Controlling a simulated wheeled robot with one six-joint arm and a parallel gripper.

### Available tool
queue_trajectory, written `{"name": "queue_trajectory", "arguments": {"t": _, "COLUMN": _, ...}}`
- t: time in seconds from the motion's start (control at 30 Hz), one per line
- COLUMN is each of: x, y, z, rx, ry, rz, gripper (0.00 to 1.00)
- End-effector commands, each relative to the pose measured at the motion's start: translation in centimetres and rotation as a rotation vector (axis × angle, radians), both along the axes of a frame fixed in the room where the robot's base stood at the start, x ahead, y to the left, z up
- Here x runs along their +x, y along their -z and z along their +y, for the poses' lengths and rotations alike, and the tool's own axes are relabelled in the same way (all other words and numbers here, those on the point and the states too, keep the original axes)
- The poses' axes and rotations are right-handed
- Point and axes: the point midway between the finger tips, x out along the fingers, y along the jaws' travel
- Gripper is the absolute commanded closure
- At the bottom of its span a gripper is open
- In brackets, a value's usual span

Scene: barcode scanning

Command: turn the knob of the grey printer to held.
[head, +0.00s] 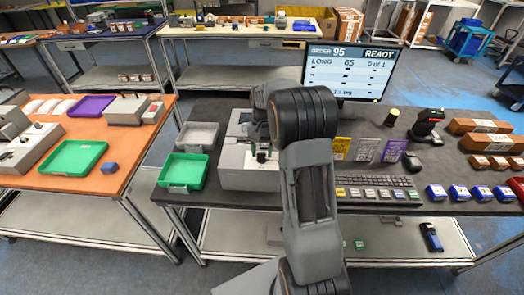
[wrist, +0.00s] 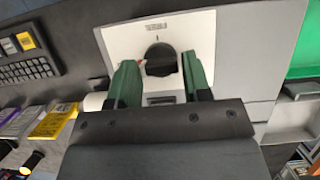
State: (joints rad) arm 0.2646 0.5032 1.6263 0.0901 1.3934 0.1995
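The grey printer (head: 235,180) stands on the dark table, left of the monitor, partly hidden behind my arm. In the wrist view its white panel (wrist: 120,42) carries a round black knob (wrist: 161,60), with a small tick above it and a red mark at its left edge. I cannot read which setting the knob points to. My gripper (wrist: 160,66) is open, its two green fingers on either side of the knob, with a visible gap on each side. In the head view my gripper (head: 262,150) is over the printer's front and small.
The monitor (head: 350,70) reads READY, LONG 65 and 0 of 1. A keyboard (head: 375,181), label cards (head: 367,150) and a scanner on its stand (head: 428,125) lie to the right. A green tray (head: 184,170) sits left of the printer.

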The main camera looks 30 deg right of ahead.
Motion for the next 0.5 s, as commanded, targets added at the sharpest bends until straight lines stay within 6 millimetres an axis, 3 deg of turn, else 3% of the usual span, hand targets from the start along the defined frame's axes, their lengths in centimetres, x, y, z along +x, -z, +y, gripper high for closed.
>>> {"name": "queue_trajectory", "arguments": {"t": 0.2, "x": -0.03, "y": 0.02, "z": 0.01, "rx": 0.000, "ry": 0.001, "rz": 0.001, "gripper": 0.36}}
{"name": "queue_trajectory", "arguments": {"t": 0.5, "x": 0.12, "y": -0.26, "z": -0.07, "rx": -0.001, "ry": 0.002, "rz": 0.000, "gripper": 0.36}}
